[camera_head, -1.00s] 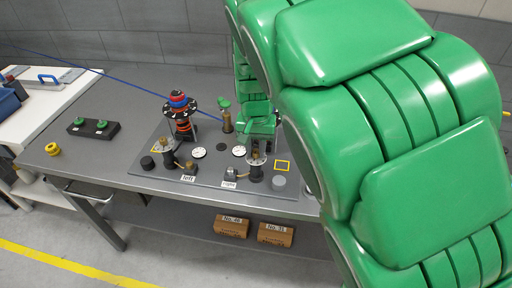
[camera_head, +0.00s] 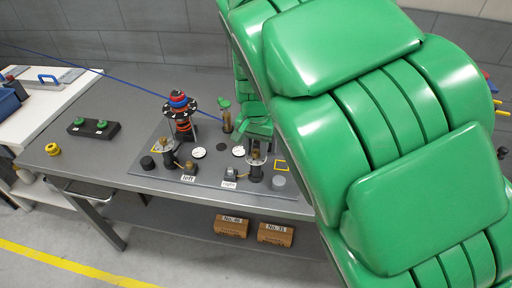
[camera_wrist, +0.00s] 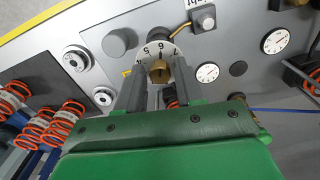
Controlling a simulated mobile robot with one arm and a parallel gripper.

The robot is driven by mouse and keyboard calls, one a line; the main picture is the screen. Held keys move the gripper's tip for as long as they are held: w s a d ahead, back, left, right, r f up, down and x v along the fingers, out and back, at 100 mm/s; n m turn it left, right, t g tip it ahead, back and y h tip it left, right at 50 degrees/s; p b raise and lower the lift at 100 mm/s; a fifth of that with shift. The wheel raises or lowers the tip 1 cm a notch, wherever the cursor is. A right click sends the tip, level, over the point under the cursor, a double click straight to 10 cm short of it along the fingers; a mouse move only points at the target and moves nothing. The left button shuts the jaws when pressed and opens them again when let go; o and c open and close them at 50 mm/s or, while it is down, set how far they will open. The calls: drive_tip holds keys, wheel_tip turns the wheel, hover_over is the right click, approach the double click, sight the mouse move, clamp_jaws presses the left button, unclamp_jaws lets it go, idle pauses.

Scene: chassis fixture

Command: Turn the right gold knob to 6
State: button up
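The right gold knob (camera_head: 255,155) stands on a black post with a white dial, behind the "right" label on the grey fixture plate. In the wrist view the gold knob (camera_wrist: 158,71) sits on its numbered white dial (camera_wrist: 157,50), where a 5 and a 6 seem to show. My gripper (camera_wrist: 159,80) has one grey finger on each side of the knob, very close to it. Whether the fingers press on it cannot be told. In the head view my green arm covers the right of the picture, and my gripper (camera_head: 257,135) is over the knob.
The left gold knob (camera_head: 166,146) stands to the left with its own dial. A red-and-black coil tower (camera_head: 181,118) rises behind it. The middle left tabletop is clear.

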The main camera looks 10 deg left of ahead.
sight(258, 152)
drive_tip(key=shift+o, duration=0.9)
wheel_tip(258, 152, up, 8)
drive_tip(key=shift+f, duration=0.1)
drive_tip(key=shift+d, duration=0.25)
drive_tip(key=s+d+r+n+t+y, duration=0.1)
drive_tip(key=s+d+r+y, duration=0.1)
drive_tip(key=s+d+r, duration=0.3)
drive_tip(key=s+d+r+y, duration=0.1)
drive_tip(key=s+d, duration=0.2)
drive_tip(key=d, duration=0.4)
drive_tip(key=s+d+f+g+h, duration=0.1)
drive_tip(key=s+d+f, duration=0.2)
drive_tip(key=s+d, duration=0.3)
drive_tip(key=s+d+f+g+h, duration=0.1)
drive_tip(key=s+d, duration=0.5)
drive_tip(key=s, duration=0.8)
wheel_tip(258, 152, down, 2)
drive_tip(key=shift+d+f+g+h, duration=0.15)
drive_tip(key=shift+d+g+h, duration=0.1)
drive_tip(key=shift+g+h, duration=0.2)
